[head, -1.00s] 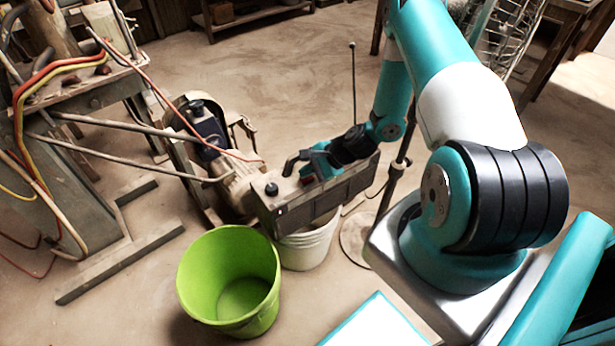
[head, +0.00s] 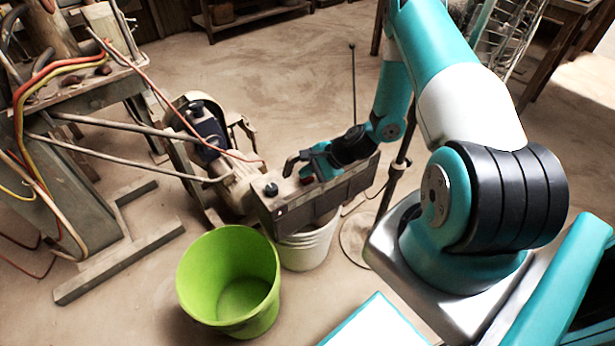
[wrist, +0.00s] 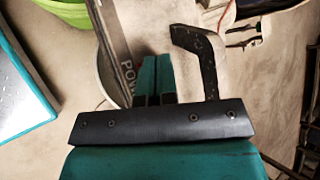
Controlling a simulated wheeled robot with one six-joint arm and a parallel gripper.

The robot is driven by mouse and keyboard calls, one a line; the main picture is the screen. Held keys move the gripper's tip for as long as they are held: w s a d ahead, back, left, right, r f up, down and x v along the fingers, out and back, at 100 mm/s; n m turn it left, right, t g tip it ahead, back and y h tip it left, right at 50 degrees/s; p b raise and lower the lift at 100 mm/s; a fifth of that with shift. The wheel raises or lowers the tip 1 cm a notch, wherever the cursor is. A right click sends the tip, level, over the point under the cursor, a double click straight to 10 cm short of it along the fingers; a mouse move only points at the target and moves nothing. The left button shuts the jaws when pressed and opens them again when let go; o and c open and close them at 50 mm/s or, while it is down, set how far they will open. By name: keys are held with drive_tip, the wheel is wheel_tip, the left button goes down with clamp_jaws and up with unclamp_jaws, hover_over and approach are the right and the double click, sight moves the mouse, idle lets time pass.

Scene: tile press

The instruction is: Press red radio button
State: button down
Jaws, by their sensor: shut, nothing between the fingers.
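The radio appears to be the long box (head: 345,192) with a dark front face and pale top, resting over a white bucket (head: 308,250) in the head view. A black knob (head: 271,189) stands on its left end. My gripper (head: 303,172) is low over the box's top; contact cannot be told. In the wrist view, my gripper's teal fingers (wrist: 155,78) are together and empty, beside the box's edge (wrist: 112,38) with partly hidden "POW" lettering.
A green bucket (head: 232,290) stands in front of the box. A motor-like machine (head: 215,150) and a metal frame with hoses (head: 60,180) are at left. A thin stand (head: 390,190) rises right of the box. Open floor (head: 280,75) lies behind.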

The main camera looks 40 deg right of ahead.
sight(307, 179)
drive_tip(key=shift+f, duration=0.15)
idle(0.4)
drive_tip(key=shift+f+b, duration=0.3)
drive_tip(key=shift+f, duration=0.05)
drive_tip(key=shift+r, duration=0.1)
drive_tip(key=shift+r+p, duration=0.35)
drive_tip(key=shift+p, duration=0.1)
drive_tip(key=shift+r, duration=0.1)
wheel_tip(307, 179, up, 6)
drive_tip(key=p, duration=0.5)
